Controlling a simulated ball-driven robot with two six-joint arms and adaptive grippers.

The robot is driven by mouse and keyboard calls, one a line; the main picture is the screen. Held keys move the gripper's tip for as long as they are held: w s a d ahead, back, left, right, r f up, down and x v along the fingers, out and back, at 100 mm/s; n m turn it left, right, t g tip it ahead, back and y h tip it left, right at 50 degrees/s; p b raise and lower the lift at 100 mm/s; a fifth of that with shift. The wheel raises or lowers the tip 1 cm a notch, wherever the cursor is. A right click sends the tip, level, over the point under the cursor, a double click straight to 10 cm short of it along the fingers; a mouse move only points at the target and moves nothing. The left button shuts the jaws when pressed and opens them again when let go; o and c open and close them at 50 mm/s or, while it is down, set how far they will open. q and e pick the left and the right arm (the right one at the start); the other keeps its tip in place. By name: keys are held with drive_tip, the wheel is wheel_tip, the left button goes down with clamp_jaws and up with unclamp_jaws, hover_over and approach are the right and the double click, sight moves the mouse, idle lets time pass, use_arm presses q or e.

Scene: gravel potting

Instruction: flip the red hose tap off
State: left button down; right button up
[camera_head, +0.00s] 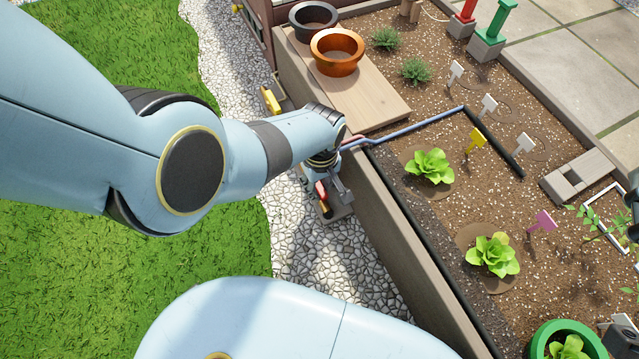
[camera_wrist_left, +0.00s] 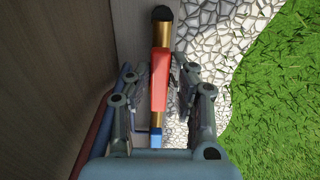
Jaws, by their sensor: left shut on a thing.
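The red hose tap (camera_wrist_left: 160,78) shows in the left wrist view as a red bar with brass at both ends and a black tip. It lies between the two fingers of my left gripper (camera_wrist_left: 163,92), which is shut on it. In the head view, my left gripper (camera_head: 331,192) is low beside the outer wall of the planting bed, and a small red part of the tap (camera_head: 320,189) shows there. My arm hides much of the tap in that view. A dark part at the right edge (camera_head: 633,205) looks like my right gripper, cut off, its jaws unclear.
The wooden bed wall (camera_head: 400,235) runs close beside the left gripper. A yellow-handled fitting (camera_head: 270,99) is farther up the wall. Red (camera_wrist_left: 98,140) and blue (camera_wrist_left: 126,78) hoses lie along the wall. White gravel (camera_head: 305,255) and grass (camera_head: 190,285) are open ground.

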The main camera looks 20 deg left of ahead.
drive_tip(key=shift+s+f, duration=0.1)
use_arm(q)
drive_tip(key=c, duration=1.2)
unclamp_jaws()
use_arm(e)
drive_tip(key=shift+f, duration=0.2)
drive_tip(key=shift+r, duration=0.1)
